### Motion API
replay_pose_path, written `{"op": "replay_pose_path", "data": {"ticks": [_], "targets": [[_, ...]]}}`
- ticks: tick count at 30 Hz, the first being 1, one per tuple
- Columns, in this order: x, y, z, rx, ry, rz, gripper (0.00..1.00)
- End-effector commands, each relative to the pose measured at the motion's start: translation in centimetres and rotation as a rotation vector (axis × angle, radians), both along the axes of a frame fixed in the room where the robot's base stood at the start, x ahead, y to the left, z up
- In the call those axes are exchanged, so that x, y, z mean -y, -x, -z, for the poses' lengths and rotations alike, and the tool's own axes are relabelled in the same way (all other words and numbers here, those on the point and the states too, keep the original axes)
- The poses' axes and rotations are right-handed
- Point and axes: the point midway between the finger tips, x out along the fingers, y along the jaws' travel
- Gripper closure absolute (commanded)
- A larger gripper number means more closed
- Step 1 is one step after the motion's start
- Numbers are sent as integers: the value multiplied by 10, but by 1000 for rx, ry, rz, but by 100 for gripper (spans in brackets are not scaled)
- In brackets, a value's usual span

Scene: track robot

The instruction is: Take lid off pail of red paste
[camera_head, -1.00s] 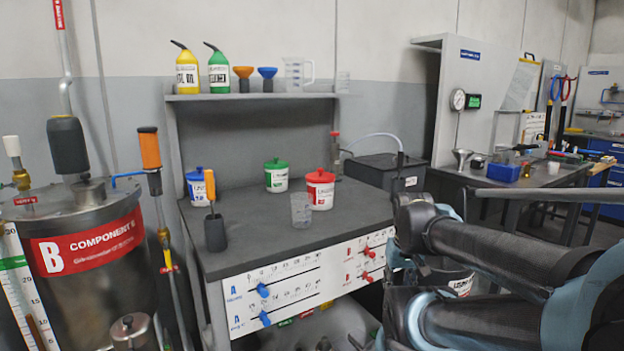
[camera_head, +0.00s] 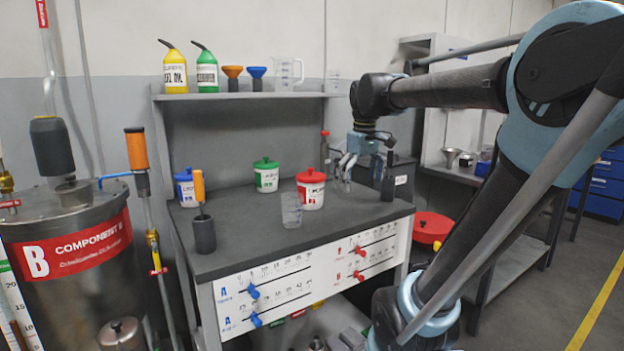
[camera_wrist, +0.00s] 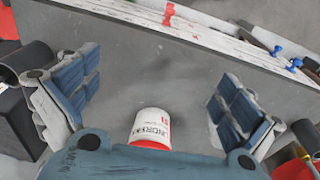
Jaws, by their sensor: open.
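The pail of red paste (camera_head: 311,196) is white and stands upright on the grey bench, with its red lid (camera_head: 310,175) on top. My gripper (camera_head: 364,176) is just right of the pail in the head view, with its fingers pointing down, apart from the lid. In the wrist view, my gripper (camera_wrist: 158,95) is open with its two blue-grey fingers wide apart and nothing between the tips. The pail (camera_wrist: 152,127) shows there at the lower middle, partly hidden by the gripper body; only a strip of its red lid (camera_wrist: 150,145) shows.
A clear cup (camera_head: 291,209) stands close left of the pail. A green-lidded pail (camera_head: 266,178), a blue-lidded pail (camera_head: 186,190) and an orange-handled tool in a dark holder (camera_head: 204,234) stand further left. A shelf (camera_head: 240,96) with bottles and funnels is above.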

Motion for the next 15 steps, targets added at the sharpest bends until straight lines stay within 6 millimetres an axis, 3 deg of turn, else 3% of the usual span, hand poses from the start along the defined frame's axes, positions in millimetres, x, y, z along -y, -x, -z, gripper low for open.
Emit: {"op": "replay_pose_path", "data": {"ticks": [1,6,15], "targets": [[-10,-15,-17,-6,4,-49,0],[-42,-60,-68,-29,21,-225,0],[-108,-129,-138,-66,44,-528,0]]}}
